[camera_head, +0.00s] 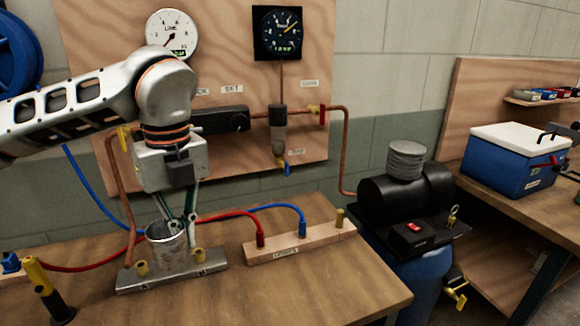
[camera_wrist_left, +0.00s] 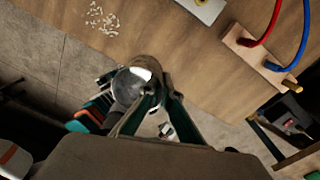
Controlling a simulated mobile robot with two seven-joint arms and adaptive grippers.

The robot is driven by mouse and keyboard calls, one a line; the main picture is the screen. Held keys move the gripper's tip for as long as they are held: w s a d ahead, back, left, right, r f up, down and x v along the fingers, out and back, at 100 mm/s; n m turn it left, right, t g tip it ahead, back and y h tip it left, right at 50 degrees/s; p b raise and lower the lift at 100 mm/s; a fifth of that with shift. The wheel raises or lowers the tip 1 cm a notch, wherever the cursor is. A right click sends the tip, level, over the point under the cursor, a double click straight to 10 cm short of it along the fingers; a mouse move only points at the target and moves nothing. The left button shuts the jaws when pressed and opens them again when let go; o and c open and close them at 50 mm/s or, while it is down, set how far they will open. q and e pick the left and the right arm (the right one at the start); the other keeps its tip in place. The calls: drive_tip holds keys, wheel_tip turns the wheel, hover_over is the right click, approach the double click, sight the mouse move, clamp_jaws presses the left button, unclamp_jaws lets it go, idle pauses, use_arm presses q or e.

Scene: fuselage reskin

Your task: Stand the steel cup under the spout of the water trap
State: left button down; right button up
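The steel cup (camera_head: 167,247) is a plain grey metal cup, open at the top, seen in front of a grey metal plate in the head view. My left gripper (camera_head: 181,220) points down, its fingers closed at the cup's rim. In the left wrist view the cup (camera_wrist_left: 138,80) sits at the fingertips (camera_wrist_left: 160,92), with floor behind it, so it appears held off the bench. The water trap (camera_head: 279,130) hangs on the plywood panel to the upper right, its spout and blue-handled valve (camera_head: 285,166) at the bottom. My right gripper is not in view.
The grey plate (camera_head: 205,279) with brass fittings lies on the bench (camera_head: 330,285). Red and blue hoses run to a wooden block (camera_head: 300,242) below the trap. A yellow-and-black tool (camera_head: 45,290) stands at front left. A copper pipe (camera_head: 346,150) runs down right of the trap.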

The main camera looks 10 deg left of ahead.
use_arm(q)
drive_tip(key=f+n, duration=0.4)
drive_tip(key=n, duration=0.6)
drive_tip(key=w+f+n, duration=0.1)
drive_tip(key=f+n, duration=0.4)
drive_tip(key=n, duration=0.6)
drive_tip(key=w+d+f+n, duration=0.1)
drive_tip(key=f+n, duration=0.4)
drive_tip(key=n, duration=0.6)
drive_tip(key=shift+d+f+t+h, duration=0.1)
drive_tip(key=shift+f+t+h, duration=0.1)
drive_tip(key=shift+t+h, duration=0.15)
drive_tip(key=m, duration=0.2)
drive_tip(key=f+m, duration=0.1)
drive_tip(key=m, duration=0.1)
drive_tip(key=f+m, duration=0.1)
drive_tip(key=m, duration=0.1)
drive_tip(key=shift+s+d+f, duration=0.1)
drive_tip(key=shift+d, duration=0.1)
